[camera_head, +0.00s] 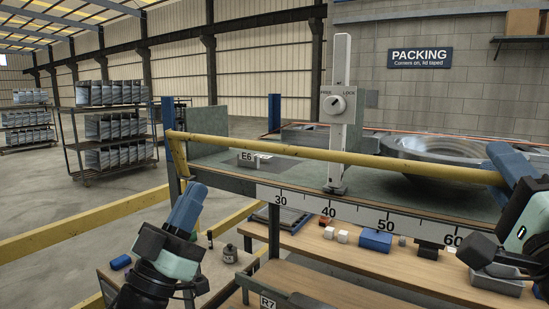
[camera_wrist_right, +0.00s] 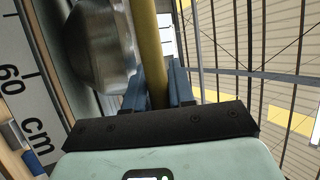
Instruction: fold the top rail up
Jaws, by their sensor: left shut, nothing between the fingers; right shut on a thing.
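The yellow top rail (camera_head: 330,155) runs across the front of the rack above the grey shelf, from a blue post (camera_head: 174,125) at the left to my right gripper (camera_head: 503,163). My right gripper is shut on the rail near its right end. The right wrist view shows the rail (camera_wrist_right: 149,50) passing between the blue fingers. My left gripper (camera_head: 190,204) is shut and empty, below the rail's left end and apart from it. The rail's far right end is hidden by my right gripper.
A white upright with a lock knob (camera_head: 338,103) stands behind the rail at the shelf's middle. A metal basin (camera_head: 440,155) sits behind the rail's right part. A scale strip (camera_head: 370,215) runs along the shelf edge. A workbench (camera_head: 330,250) with small parts lies below.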

